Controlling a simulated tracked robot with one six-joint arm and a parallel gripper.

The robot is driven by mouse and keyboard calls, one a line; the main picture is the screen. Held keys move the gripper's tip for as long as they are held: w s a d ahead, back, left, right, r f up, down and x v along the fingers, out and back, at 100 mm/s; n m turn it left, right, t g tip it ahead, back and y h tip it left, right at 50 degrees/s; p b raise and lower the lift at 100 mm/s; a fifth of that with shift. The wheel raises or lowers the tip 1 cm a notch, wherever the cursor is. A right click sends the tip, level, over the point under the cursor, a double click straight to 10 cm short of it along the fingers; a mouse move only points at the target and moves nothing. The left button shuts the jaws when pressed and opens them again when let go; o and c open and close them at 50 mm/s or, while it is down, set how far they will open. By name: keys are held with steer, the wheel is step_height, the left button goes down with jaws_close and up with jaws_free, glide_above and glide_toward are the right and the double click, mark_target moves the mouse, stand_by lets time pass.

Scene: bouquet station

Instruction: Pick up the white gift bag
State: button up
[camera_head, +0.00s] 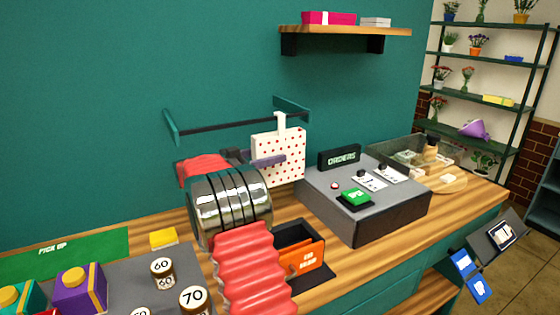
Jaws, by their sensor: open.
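The white gift bag (290,165) with red dots is near the wall, upright, with its white handle reaching up to the dark rail (215,126). It appears to hang from that rail. My gripper (262,157) is open at the left part of the bag. One dark finger crosses in front of the bag's face. The other finger is partly hidden, and I cannot tell whether either finger touches the bag. My arm hides the bag's lower left surroundings.
A grey order console (388,216) stands right of the bag. Purple box (80,288) and round numbered pieces (193,298) lie at front left. A wall shelf (345,31) hangs above.

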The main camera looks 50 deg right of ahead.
mark_target(279, 153)
steer(key=shift+x, duration=1.55)
steer(key=shift+c, duration=0.4)
